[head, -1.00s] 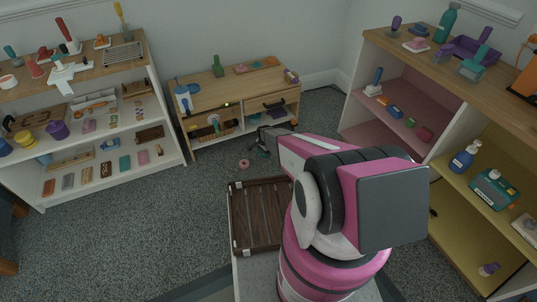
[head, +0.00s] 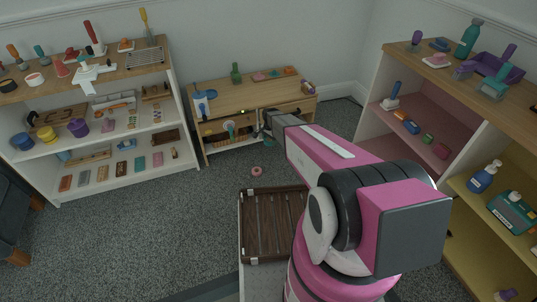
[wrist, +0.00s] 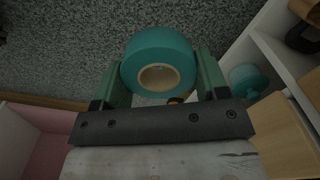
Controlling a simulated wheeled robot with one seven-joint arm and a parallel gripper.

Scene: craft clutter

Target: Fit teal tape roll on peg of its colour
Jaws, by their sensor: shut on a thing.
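The teal tape roll (wrist: 135,57) is in the wrist view, with its pale core facing the camera. My gripper (wrist: 161,78) is shut on it, one green finger on each side. In the head view my gripper (head: 268,122) is in front of the low wooden cabinet (head: 225,106), at its open shelf. No teal peg can be made out for certain.
A pink ring (head: 256,171) lies on the grey carpet. A dark slatted tray (head: 272,225) is in front of me. A white shelf unit (head: 130,140) stands left, and another shelf unit (head: 440,110) right. The carpet in front of the low cabinet is mostly clear.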

